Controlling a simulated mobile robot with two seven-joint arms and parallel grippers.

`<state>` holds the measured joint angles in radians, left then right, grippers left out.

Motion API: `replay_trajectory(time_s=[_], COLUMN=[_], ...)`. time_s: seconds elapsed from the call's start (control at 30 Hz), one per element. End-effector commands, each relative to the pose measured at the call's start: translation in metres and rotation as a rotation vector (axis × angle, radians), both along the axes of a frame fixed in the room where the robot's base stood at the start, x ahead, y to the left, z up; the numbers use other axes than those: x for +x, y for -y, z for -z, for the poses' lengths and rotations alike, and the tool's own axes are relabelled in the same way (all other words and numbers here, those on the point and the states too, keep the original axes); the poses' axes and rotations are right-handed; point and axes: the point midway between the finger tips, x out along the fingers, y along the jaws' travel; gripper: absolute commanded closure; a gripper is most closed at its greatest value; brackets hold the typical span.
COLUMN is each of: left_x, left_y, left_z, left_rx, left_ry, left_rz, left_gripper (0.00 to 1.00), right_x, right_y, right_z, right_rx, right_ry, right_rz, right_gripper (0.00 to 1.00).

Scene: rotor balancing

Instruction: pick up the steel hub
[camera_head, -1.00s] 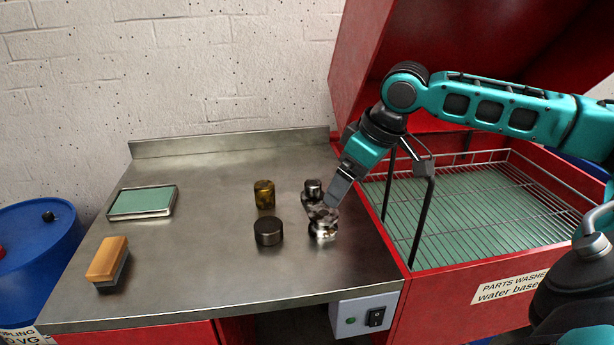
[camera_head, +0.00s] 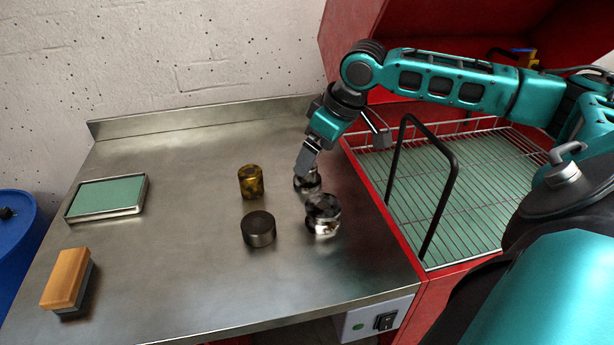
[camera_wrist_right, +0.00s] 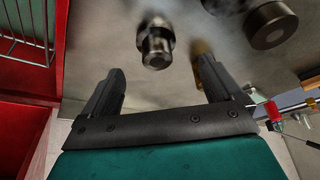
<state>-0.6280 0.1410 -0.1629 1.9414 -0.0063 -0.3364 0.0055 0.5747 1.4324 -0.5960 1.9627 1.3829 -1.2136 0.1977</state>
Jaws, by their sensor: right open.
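My right gripper (camera_head: 306,164) is open and empty, pointing down at the hub. Its two fingers show apart in the right wrist view (camera_wrist_right: 160,72), with no contact visible. My left gripper is in neither view.
A green-topped tray (camera_head: 68,213) and a wood-backed block (camera_head: 66,277) lie at left. The red parts washer (camera_head: 408,243) with its black handle borders the bench.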

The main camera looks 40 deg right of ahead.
Motion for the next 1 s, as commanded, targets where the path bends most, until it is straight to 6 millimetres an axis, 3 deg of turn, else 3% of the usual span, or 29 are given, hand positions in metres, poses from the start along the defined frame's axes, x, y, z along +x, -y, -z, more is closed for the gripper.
replay_trajectory(time_s=[0.27, 0.5, 0.8, 1.0], left_x=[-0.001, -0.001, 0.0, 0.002], left_y=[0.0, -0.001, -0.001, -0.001], left_z=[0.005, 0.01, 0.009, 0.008], left_rx=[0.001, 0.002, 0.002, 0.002], left_ry=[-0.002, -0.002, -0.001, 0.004], left_rz=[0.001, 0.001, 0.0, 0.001], left_gripper=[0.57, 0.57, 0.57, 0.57], right_x=[0.009, 0.022, 0.025, 0.025], right_y=[-0.002, -0.003, -0.003, -0.003], right_z=[0.023, 0.055, 0.061, 0.061], right_rx=[0.001, 0.001, -0.001, -0.001], right_ry=[-0.001, -0.001, 0.001, 0.0], right_rz=[0.001, 0.0, -0.001, -0.001], right_gripper=[0.07, 0.07, 0.07, 0.24])
